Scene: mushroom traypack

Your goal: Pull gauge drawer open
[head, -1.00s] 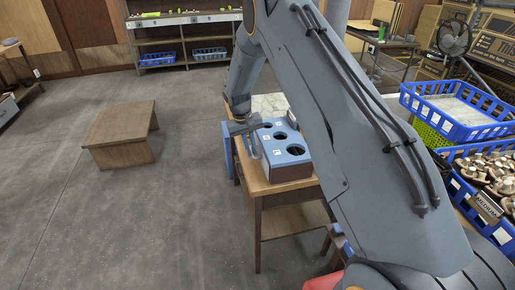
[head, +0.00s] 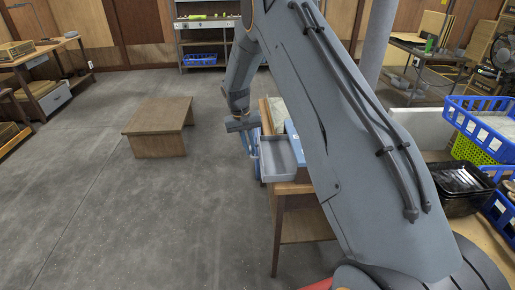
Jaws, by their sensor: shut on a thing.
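The gauge drawer (head: 279,157) is open, its shallow grey inside showing to the left of my arm. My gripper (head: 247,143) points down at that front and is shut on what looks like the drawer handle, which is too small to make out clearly. The gauge box (head: 291,129) shows only as a blue sliver beside my arm. The rest of it is hidden behind the arm.
The wooden table (head: 292,189) carries the gauge. A low wooden stool (head: 158,117) stands on open floor to the left. Blue crates (head: 478,122) and a black tray (head: 462,182) are at the right.

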